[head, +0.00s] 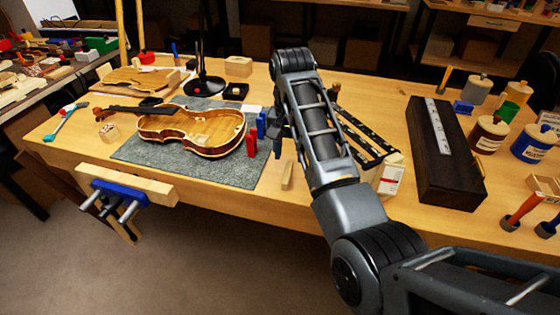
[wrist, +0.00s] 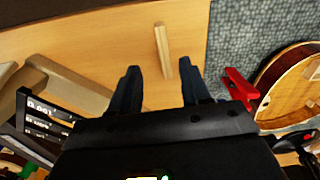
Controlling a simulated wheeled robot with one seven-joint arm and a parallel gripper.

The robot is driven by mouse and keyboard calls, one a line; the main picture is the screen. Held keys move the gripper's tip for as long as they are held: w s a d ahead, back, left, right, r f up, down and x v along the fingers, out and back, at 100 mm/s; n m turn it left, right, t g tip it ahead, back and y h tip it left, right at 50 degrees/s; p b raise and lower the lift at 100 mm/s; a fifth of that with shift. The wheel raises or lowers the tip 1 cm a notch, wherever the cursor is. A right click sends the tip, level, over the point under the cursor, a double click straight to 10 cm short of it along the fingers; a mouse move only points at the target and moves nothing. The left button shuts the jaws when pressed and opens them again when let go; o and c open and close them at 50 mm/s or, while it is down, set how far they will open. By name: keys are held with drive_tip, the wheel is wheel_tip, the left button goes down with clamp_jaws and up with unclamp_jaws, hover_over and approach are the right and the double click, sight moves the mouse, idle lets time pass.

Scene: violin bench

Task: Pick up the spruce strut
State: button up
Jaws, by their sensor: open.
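The spruce strut, a short pale wooden stick, lies on the bare bench top just right of the grey mat in the head view (head: 287,176). In the wrist view the strut (wrist: 163,50) lies ahead of my gripper (wrist: 159,76), its near end between the lines of the two dark fingers. In the head view my gripper is mostly hidden behind my arm.
A violin body (head: 190,131) lies on the grey mat (head: 135,151). Red clamps (head: 251,145) and blue clamps (head: 261,125) stand near the mat's right edge, close to the strut. A black slotted rack (head: 365,135) and a white box (head: 389,177) are to the right. The bench's front edge is near the strut.

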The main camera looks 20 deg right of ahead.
sight(288, 171)
drive_tip(key=shift+w, duration=0.4)
drive_tip(key=shift+w+f, duration=0.15)
drive_tip(key=shift+f, duration=0.2)
drive_tip(key=shift+w+d+f+p, duration=0.1)
drive_tip(key=shift+f+p, duration=0.1)
drive_tip(key=shift+f, duration=1.55)
drive_tip(key=shift+d+f+p, duration=0.1)
drive_tip(key=shift+f+p, duration=0.1)
drive_tip(key=shift+f, duration=1.5)
clamp_jaws()
